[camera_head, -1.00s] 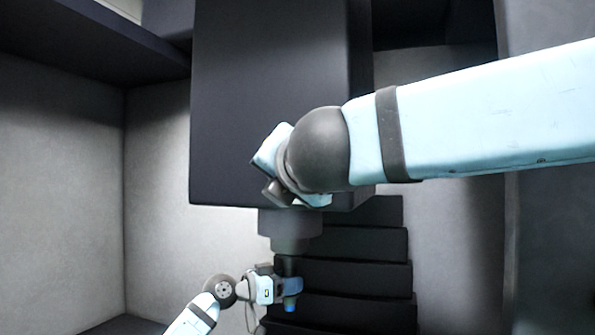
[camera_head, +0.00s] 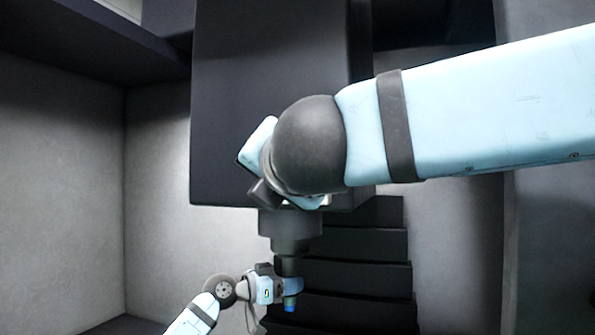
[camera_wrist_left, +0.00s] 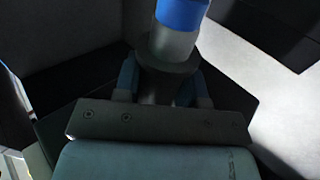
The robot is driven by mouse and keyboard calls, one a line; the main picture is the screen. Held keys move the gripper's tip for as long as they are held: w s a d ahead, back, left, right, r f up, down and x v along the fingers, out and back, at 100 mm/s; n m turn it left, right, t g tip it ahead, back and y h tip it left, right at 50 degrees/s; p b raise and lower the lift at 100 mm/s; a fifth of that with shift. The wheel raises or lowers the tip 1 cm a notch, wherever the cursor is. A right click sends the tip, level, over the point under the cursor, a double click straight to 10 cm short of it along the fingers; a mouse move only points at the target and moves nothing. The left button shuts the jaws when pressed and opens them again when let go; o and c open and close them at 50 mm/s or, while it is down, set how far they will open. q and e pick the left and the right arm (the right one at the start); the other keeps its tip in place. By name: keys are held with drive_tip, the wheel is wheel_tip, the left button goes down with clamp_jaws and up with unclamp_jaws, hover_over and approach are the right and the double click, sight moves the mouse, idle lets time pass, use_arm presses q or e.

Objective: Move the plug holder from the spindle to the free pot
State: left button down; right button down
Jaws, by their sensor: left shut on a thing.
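The spindle (camera_head: 290,230) is a grey stepped cylinder under the big dark machine head (camera_head: 265,90). The plug holder hangs straight below it, with its blue end (camera_head: 290,304) pointing down. My left gripper (camera_head: 290,286) is shut around the holder just under the spindle. In the left wrist view the holder's blue end (camera_wrist_left: 182,12), grey body and dark flange (camera_wrist_left: 166,60) show between my left fingers (camera_wrist_left: 158,85). Whether its top still touches the spindle cannot be told. My right gripper (camera_head: 268,195) is in front of the head's lower edge, mostly hidden by its own wrist. No pot can be made out.
Dark stepped ledges (camera_head: 355,243) stand behind and right of the spindle. Pale walls (camera_head: 160,160) close the left side, with open room between them and the head. My right arm crosses in front of the head.

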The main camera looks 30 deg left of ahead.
sight(290, 303)
idle(0.4)
use_arm(q)
drive_tip(key=shift+f+b, duration=2.35)
drive_tip(key=shift+f, duration=0.4)
drive_tip(key=shift+r, duration=0.1)
